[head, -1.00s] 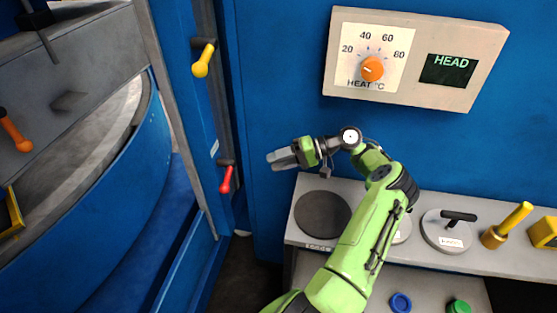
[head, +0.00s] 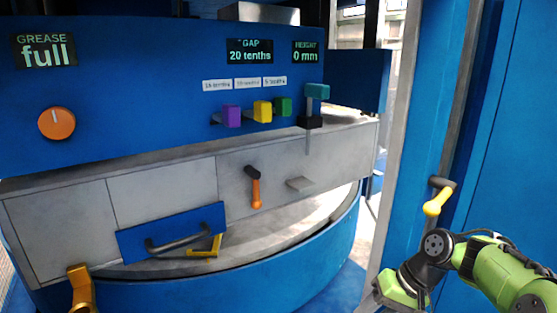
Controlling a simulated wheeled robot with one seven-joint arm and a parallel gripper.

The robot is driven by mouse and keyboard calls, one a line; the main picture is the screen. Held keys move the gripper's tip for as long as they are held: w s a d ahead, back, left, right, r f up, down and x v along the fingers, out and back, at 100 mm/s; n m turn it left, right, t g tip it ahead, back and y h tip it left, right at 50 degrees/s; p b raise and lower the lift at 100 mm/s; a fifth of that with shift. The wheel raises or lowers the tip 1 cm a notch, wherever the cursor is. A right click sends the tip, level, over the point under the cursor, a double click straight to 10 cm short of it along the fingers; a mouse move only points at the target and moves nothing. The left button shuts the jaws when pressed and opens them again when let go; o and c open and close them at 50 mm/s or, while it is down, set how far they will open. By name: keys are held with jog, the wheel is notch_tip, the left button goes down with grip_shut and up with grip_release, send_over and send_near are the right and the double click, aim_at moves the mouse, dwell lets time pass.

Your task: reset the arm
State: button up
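My green arm reaches in from the lower right of the head view. Its wrist is bent down and my gripper (head: 388,300) is at the bottom edge, mostly cut off, so its fingers cannot be made out. I see nothing held in the part that shows. A yellow-handled lever (head: 438,200) on the blue post stands just above my wrist, apart from it as far as I can tell.
A blue machine fills the left, with an orange knob (head: 57,123), purple (head: 231,116), yellow (head: 262,111) and green (head: 283,106) levers, a teal-handled lever (head: 316,91) and an orange lever (head: 256,191). Its displays read GREASE full, GAP 20 tenths, HEIGHT 0 mm. A blue drawer front (head: 172,232) has a handle.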

jog(key=s+a+r+n+t+h, duration=0.1)
jog(key=s+a+r+h, duration=0.35)
jog(key=s+a, duration=0.35)
jog(key=s+d+r+t, duration=0.1)
jog(key=s+t, duration=0.2)
jog(key=s, duration=1)
jog(key=shift+r+h, duration=0.15)
jog(key=shift+h, duration=0.3)
